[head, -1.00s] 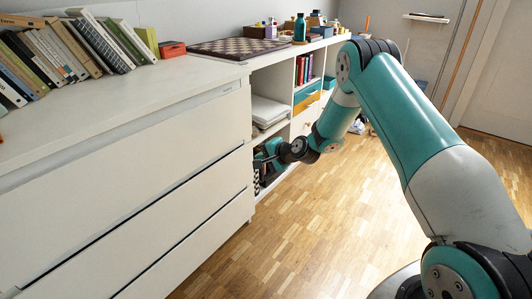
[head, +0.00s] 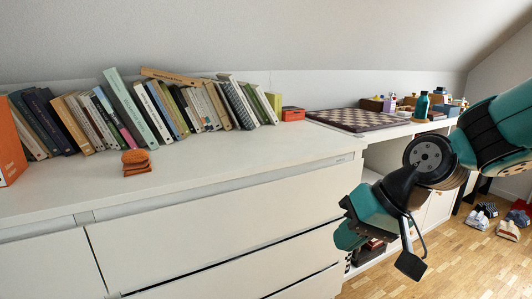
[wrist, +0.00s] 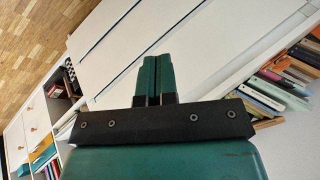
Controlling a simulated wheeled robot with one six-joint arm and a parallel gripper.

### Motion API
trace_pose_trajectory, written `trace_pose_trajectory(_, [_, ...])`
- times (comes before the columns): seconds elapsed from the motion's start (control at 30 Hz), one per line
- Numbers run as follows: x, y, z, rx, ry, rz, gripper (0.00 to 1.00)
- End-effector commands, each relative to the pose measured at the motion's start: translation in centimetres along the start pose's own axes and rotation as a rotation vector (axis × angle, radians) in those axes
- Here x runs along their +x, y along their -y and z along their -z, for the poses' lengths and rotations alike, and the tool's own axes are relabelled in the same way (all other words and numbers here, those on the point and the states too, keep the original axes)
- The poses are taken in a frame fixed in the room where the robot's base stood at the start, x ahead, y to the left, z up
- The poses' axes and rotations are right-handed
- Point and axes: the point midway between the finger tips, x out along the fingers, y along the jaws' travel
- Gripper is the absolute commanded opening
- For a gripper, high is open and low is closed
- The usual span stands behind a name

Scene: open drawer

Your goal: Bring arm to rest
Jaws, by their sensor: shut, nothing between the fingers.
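My gripper (head: 348,225) is teal and black and hangs in front of the white drawer unit (head: 220,240), at the right part of its front in the head view. In the wrist view my gripper (wrist: 155,62) has its two teal fingers side by side with no gap, and it holds nothing. The drawer fronts (wrist: 200,40) lie beyond the fingertips. My arm reaches in from the right of the head view. The drawers look closed, with narrow dark gaps between the fronts.
A row of leaning books (head: 150,110) and an orange-brown stack (head: 136,162) stand on the white top. A chessboard (head: 358,120) and a teal bottle (head: 422,106) are farther right. Shoes (head: 482,215) lie on the wooden floor (head: 460,265), which is otherwise largely clear.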

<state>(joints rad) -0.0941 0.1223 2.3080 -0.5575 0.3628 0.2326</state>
Motion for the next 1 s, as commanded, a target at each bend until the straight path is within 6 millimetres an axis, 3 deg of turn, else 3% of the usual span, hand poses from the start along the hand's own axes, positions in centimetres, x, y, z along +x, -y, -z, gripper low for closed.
trace_pose_trajectory(0.03, [-1.1, 1.2, -2.2, -0.069, 0.033, -0.015, 0.0])
trace_pose_trajectory(0.13, [-2.8, 2.5, -6.2, -0.185, 0.106, -0.041, 0.0])
trace_pose_trajectory(0.4, [-6.2, 3.5, -15.4, -0.432, 0.264, -0.093, 0.0])
trace_pose_trajectory(0.77, [-14.4, 8.2, -12.2, -0.421, 0.265, -0.093, 0.0])
trace_pose_trajectory(1.0, [-22.1, 12.6, -9.6, -0.42, 0.264, -0.093, 0.0])
